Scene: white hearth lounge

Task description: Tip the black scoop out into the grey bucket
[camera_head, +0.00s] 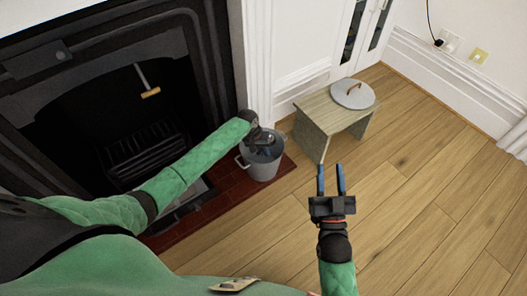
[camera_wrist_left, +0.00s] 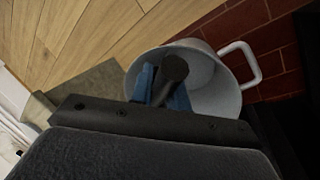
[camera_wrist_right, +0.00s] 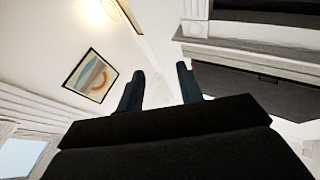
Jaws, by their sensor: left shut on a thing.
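The grey bucket (camera_head: 264,172) stands on the red brick hearth, its handle to one side. My left gripper (camera_head: 262,141) is over the bucket's opening, pointing down. In the left wrist view its blue fingers (camera_wrist_left: 166,85) are shut on the dark, round-ended handle of the black scoop (camera_wrist_left: 173,68). The bucket's pale inside (camera_wrist_left: 212,82) shows behind the fingers. The scoop's pan is hidden, so I cannot tell its tilt or what it holds. My right gripper (camera_head: 331,181) is open and empty above the wooden floor, right of the bucket.
A small wooden stool (camera_head: 316,117) with a round grey lid (camera_head: 352,96) on it stands right of the bucket. The black fireplace (camera_head: 95,100) is at the left, with a wooden-ended tool (camera_head: 150,92) in its opening. The floor at right is clear.

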